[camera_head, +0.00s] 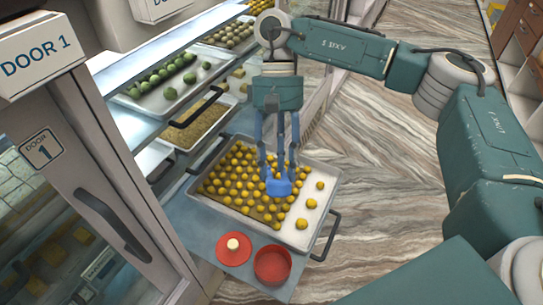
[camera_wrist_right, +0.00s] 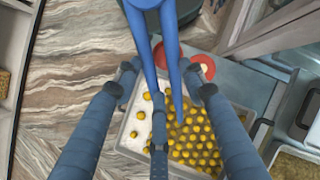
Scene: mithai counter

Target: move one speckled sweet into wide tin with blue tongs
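My right gripper (camera_head: 278,170) hangs over the tray in the head view, with its fingers around the blue tongs (camera_head: 279,186). In the right wrist view the tongs (camera_wrist_right: 170,50) lie between the fingertips (camera_wrist_right: 163,85), their two arms slightly apart. Many round yellow sweets (camera_head: 239,183) lie in the tray (camera_head: 293,238); speckles are too small to make out. An open red tin (camera_head: 272,264) stands in front of the tray. My left gripper is out of view.
A red lid (camera_head: 233,249) with a pale knob lies left of the tin. A black handle (camera_head: 327,236) sticks out at the tray's right. The cabinet door (camera_head: 90,190) stands at left. Shelves behind hold a tray of green sweets (camera_head: 165,78) and other trays.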

